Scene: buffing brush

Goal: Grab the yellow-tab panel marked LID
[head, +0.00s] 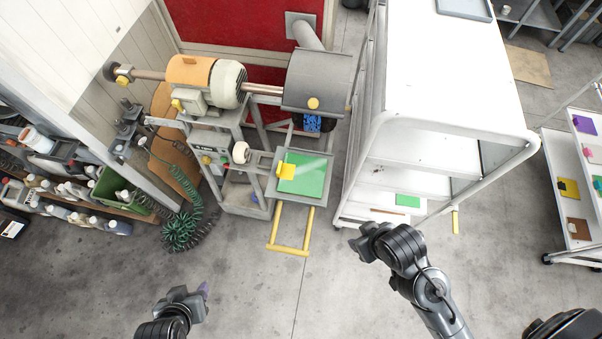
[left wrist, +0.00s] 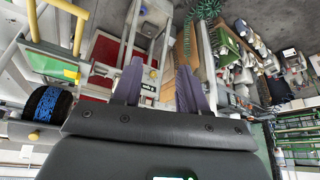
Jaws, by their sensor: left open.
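A green panel (head: 310,178) with a yellow tab (head: 286,171) lies on the machine's front tray; no LID marking is readable on it. The grey hood (head: 318,80) above it has a small yellow knob (head: 313,103). My left gripper (head: 203,290) is low at the front left of the head view, well apart from the panel. In the left wrist view its two purple fingers (left wrist: 160,70) are spread with nothing between them. My right arm's end (head: 366,240) is over the floor right of the machine; its fingers are not clear.
A yellow bar handle (head: 289,250) juts out below the tray. A blue-and-black brush (head: 312,123) sits under the hood. A white shelf unit (head: 455,75) stands close on the right. A coiled green hose (head: 181,232) lies at left. The floor in front is clear.

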